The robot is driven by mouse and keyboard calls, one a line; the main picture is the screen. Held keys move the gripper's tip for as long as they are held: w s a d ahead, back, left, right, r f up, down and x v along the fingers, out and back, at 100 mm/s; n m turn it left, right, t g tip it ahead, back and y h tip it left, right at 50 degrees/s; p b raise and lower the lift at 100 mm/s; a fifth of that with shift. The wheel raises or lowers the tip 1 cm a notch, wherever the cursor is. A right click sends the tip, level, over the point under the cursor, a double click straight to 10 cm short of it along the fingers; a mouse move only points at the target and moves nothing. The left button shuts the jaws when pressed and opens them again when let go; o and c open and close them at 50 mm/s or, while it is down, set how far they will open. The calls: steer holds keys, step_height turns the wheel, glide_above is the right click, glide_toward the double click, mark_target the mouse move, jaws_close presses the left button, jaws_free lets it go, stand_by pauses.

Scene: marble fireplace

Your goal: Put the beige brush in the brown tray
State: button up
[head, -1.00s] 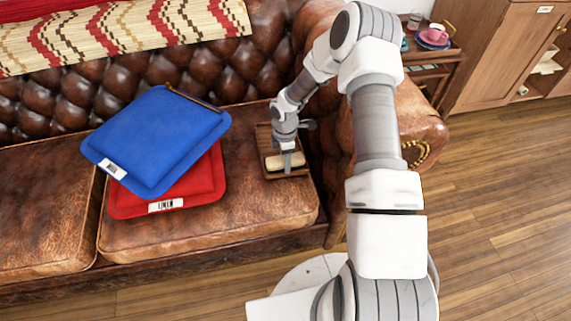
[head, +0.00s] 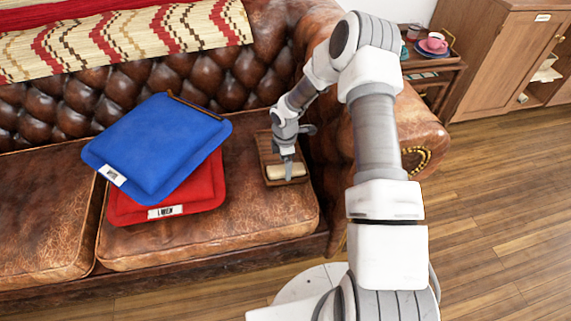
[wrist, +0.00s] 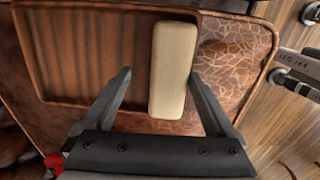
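The beige brush (wrist: 172,70), a rounded block, lies in the brown tray (wrist: 80,60), along the tray's right side in the wrist view. In the head view the tray (head: 266,150) rests on the sofa seat beside the right armrest, with the brush (head: 274,173) at its near end. My gripper (wrist: 160,72) is open, with one dark finger on each side of the brush. The left finger stands clear of it; the right finger is close, and contact cannot be told. In the head view my gripper (head: 288,170) is low over the brush and partly hides it.
A blue cushion (head: 155,140) lies on a red cushion (head: 190,190) left of the tray. The sofa armrest (head: 415,115) is close on the right. A side table (head: 440,68) with a pink cup (head: 435,43) stands beyond it. Bare seat lies in front of the tray.

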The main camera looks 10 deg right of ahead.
steer(key=shift+s+d+f+g, duration=0.1)
steer(key=shift+s+f+g, duration=0.05)
steer(key=shift+s+f, duration=0.45)
steer(key=shift+s+f+g, duration=0.15)
steer(key=shift+s+f, duration=0.2)
steer(key=shift+f, duration=0.3)
step_height(320, 180, up, 28)
steer(key=s+d+m+t+h+p, duration=0.1)
steer(key=s+d+m+h+p, duration=0.1)
steer(key=m+p, duration=0.3)
steer(key=s+r+m+t, duration=0.1)
steer(key=s+r+m, duration=0.15)
steer(key=r, duration=0.35)
steer(key=s+r+m, duration=0.1)
steer(key=s+r, duration=0.3)
steer(key=r, duration=0.2)
steer(key=s+r+m+t, duration=0.1)
steer(key=s+r+m, duration=0.2)
steer(key=s, duration=0.3)
steer(key=s+a+r+m+t+y, duration=0.1)
steer(key=s+r+m, duration=0.2)
steer(key=s, duration=0.3)
steer(key=s+a+r+m+t+y, duration=0.1)
steer(key=s+r+m, duration=0.2)
steer(key=s, duration=0.3)
steer(key=shift+s+t+p, duration=0.2)
steer(key=shift+t+p, duration=0.1)
steer(key=shift+a+r+m, duration=0.1)
steer(key=shift+m, duration=0.15)
